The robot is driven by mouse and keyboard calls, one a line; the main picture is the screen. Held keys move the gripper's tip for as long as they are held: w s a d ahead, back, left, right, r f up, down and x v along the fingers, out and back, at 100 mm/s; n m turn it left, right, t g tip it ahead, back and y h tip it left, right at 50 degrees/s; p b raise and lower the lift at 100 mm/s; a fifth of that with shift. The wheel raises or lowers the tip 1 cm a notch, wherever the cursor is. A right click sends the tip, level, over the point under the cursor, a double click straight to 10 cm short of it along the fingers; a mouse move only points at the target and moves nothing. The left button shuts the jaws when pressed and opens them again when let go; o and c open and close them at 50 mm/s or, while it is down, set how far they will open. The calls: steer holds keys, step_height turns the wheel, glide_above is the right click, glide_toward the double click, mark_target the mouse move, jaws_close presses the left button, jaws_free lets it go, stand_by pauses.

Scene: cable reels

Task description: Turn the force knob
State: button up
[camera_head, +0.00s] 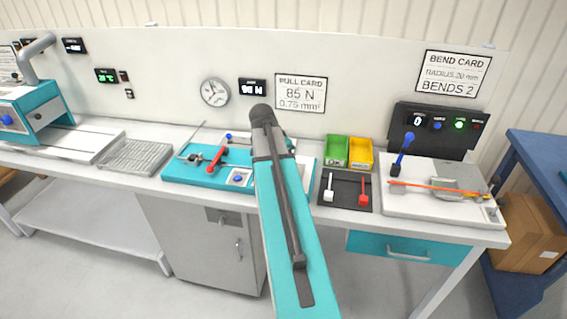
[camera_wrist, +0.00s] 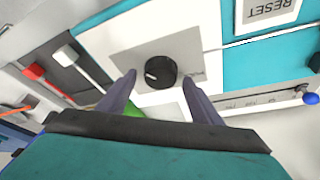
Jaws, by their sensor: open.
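The force knob (camera_wrist: 160,72) is a round black knob with a white pointer mark, on a grey plate (camera_wrist: 128,64) in the wrist view. My gripper (camera_wrist: 158,88) is open. Its two dark fingers point toward the knob, one on each side of its lower edge in the picture. I cannot tell whether either finger touches it. In the head view my arm hides the knob and my gripper. The teal pull fixture (camera_head: 196,170) shows left of my arm, with a red lever (camera_head: 217,158). A pull card (camera_head: 300,93) on the wall reads 85 N, 0.75 mm.
A RESET label (camera_wrist: 270,10) lies near the knob. A black panel with white and red levers (camera_head: 345,190), a green bin (camera_head: 335,150) and a yellow bin (camera_head: 360,154) stand right of my arm. The bend fixture (camera_head: 440,205) is farther right.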

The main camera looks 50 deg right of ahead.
steer(key=b+v, duration=0.2)
steer(key=v, duration=1.1)
steer(key=shift+r+b, duration=0.15)
steer(key=shift+b, duration=0.2)
steer(key=shift+s+a, duration=0.1)
stand_by(0.4)
